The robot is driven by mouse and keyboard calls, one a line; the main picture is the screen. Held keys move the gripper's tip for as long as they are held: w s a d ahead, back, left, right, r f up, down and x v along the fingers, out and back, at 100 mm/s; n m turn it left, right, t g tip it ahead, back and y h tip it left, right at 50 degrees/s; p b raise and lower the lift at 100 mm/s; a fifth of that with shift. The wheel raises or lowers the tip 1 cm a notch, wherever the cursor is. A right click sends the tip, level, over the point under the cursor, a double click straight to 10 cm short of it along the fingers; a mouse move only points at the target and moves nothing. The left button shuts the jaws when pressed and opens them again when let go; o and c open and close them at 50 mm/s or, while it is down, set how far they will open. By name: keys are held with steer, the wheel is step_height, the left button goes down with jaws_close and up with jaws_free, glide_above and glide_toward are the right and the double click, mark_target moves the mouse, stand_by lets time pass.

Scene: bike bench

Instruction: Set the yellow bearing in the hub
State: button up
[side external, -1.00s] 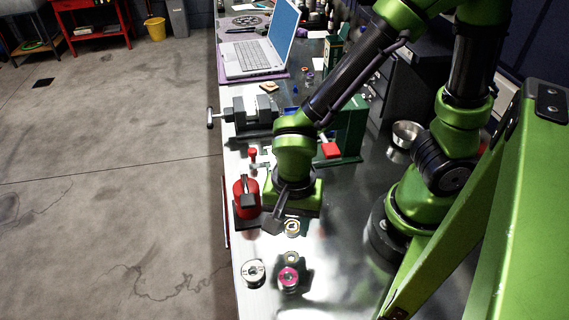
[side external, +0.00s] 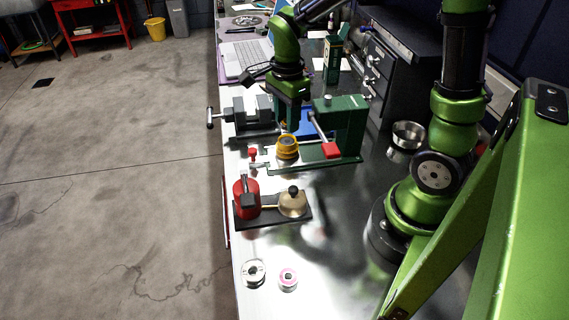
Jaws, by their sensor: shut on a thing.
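My gripper (side external: 286,124) points down over the green press fixture in the side external view. It is shut on a small yellowish piece, the yellow bearing (side external: 284,127), mostly hidden by the fingers. Just below it, a round orange-yellow part with a grey centre, which looks like the hub (side external: 288,147), sits on the base of the green fixture. The bearing appears a little above the hub; whether they touch, I cannot tell.
The green press (side external: 341,126) with its red block stands right of my gripper, and a grey vise (side external: 250,115) stands left. White (side external: 253,273) and pink (side external: 288,278) rings lie on the clear near bench.

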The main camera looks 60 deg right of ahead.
mark_target(287, 141)
steer(key=shift+w+d+r, duration=0.15)
steer(key=shift+w+d, duration=0.05)
steer(key=shift+d, duration=0.2)
steer(key=shift+w+d+r, duration=0.1)
steer(key=shift+w+d, duration=0.05)
steer(key=shift+d, duration=0.25)
steer(key=shift+w+f, duration=0.2)
steer(key=shift+f, duration=2.4)
steer(key=shift+f, duration=0.5)
steer(key=o, duration=0.8)
steer(key=shift+c, duration=0.2)
step_height(287, 141, up, 11)
